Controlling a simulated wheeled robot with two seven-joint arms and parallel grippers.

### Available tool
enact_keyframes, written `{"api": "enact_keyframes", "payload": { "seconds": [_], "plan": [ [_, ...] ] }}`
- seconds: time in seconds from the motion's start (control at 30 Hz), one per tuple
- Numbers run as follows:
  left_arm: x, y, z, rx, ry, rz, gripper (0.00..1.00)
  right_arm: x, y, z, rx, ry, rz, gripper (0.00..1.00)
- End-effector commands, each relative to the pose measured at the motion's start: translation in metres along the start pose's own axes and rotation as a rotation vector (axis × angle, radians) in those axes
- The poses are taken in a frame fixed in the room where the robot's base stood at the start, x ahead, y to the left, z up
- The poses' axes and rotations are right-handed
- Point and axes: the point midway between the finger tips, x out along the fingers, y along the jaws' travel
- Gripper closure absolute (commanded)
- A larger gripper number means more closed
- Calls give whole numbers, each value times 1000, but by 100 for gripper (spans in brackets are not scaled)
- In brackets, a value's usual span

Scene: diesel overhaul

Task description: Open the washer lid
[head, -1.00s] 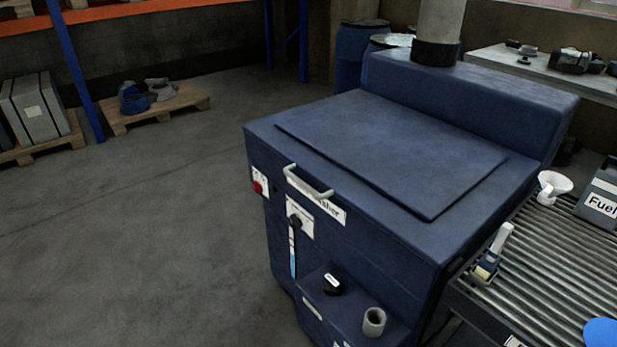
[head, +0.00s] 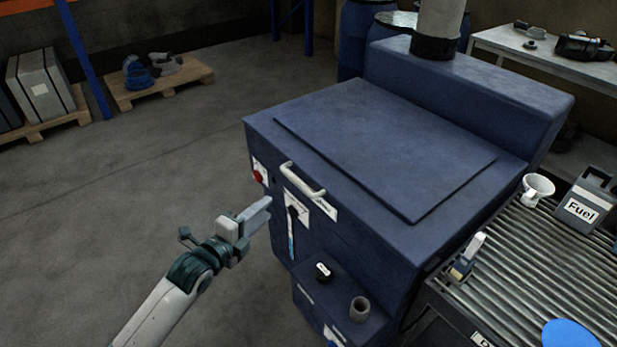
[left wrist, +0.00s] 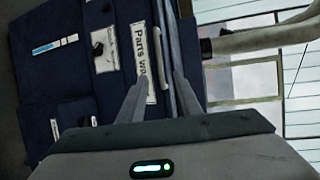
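The parts washer (head: 340,215) is a dark blue cabinet in the head view. Its flat lid (head: 385,150) lies shut on top. A pale bar handle (head: 303,182) is fixed at the upper front, by the white label. My left gripper (head: 262,208) is in front of the washer, left of and a little below the handle in the picture, and apart from it. In the left wrist view my left gripper (left wrist: 160,75) has its fingers apart with nothing held between them; the washer's label (left wrist: 142,50) shows beyond. My right gripper is not in view.
A roller conveyor (head: 510,270) stands at the right with a fuel can (head: 585,205) and a white funnel (head: 538,188). A grey flue (head: 438,20) rises behind the lid.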

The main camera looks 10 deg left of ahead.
Motion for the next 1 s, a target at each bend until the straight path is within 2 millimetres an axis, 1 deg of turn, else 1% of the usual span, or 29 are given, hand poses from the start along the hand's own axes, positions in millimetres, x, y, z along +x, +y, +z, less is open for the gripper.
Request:
{"api": "enact_keyframes", "payload": {
  "seconds": [0.33, 0.53, 0.67, 0.77, 1.0],
  "plan": [
    [1, 1, 0, -1, -1, 0, 69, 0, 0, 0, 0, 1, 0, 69],
    [11, 0, 1, -3, -2, 0, 69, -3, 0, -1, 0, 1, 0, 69],
    [26, -1, 0, -5, -1, 0, 69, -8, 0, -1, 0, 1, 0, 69],
    [40, -1, 1, -4, -2, 1, 69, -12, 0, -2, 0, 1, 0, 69],
    [81, -1, 0, -5, -1, 1, 69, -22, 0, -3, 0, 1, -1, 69]
  ]
}}
